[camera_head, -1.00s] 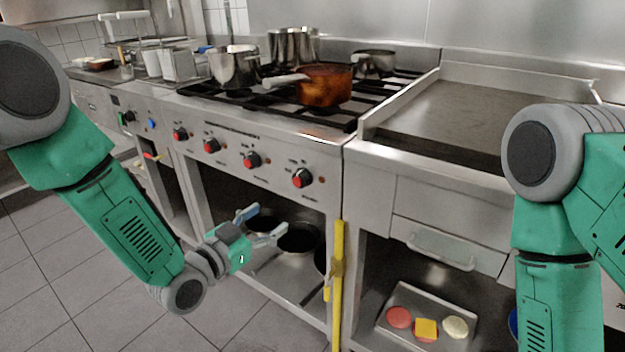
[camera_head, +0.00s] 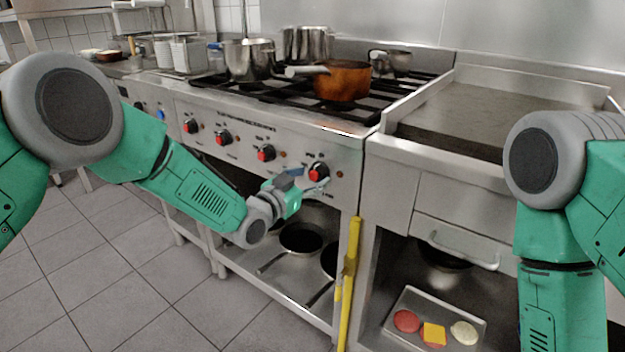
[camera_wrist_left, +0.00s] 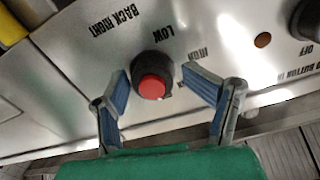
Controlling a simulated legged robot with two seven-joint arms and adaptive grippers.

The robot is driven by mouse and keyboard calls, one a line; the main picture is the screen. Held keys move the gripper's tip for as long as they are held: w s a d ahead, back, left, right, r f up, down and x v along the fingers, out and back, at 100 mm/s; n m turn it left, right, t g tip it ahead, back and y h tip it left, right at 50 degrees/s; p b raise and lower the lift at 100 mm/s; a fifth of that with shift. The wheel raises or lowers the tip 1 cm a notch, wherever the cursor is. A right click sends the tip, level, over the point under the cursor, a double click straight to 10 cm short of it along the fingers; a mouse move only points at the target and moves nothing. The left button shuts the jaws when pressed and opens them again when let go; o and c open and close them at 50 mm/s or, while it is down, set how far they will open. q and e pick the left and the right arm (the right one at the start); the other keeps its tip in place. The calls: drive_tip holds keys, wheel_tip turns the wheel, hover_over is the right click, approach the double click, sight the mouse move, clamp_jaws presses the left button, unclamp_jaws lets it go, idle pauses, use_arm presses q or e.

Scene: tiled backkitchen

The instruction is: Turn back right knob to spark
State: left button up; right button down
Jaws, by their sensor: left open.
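The back right knob (camera_head: 319,171) is the rightmost of the red-and-black knobs on the stove's front panel. In the left wrist view the knob (camera_wrist_left: 152,86) has a red cap, with "BACK RIGHT" and "LOW" printed by it. My left gripper (camera_head: 308,180) is open in front of this knob. In the left wrist view the blue-padded fingers of the gripper (camera_wrist_left: 158,90) stand on either side of the knob, with gaps visible.
Other knobs (camera_head: 266,152) sit to the left on the panel. An orange pot (camera_head: 342,82) and steel pots (camera_head: 249,60) stand on the burners. A yellow post (camera_head: 350,280) rises below the panel, right of my left gripper. Pans (camera_head: 300,238) lie on the lower shelf.

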use_arm(q)
drive_tip(key=shift+w, duration=0.1)
drive_tip(key=shift+r, duration=0.1)
drive_tip(key=shift+d, duration=0.9)
drive_tip(key=c, duration=0.4)
drive_tip(key=shift+d, duration=0.25)
drive_tip(key=c, duration=0.7)
drive_tip(key=shift+a, duration=0.55)
drive_tip(key=shift+c, duration=0.2)
drive_tip(key=shift+s+d+n+p, duration=0.2)
drive_tip(key=shift+n+p, duration=0.1)
drive_tip(key=shift+n, duration=0.6)
drive_tip(key=shift+a+f+n, duration=0.15)
drive_tip(key=shift+f+n, duration=0.05)
drive_tip(key=shift+n, duration=2.8)
use_arm(e)
drive_tip(key=shift+d+r, duration=0.3)
drive_tip(key=shift+r, duration=0.1)
use_arm(q)
drive_tip(key=shift+f, duration=0.1)
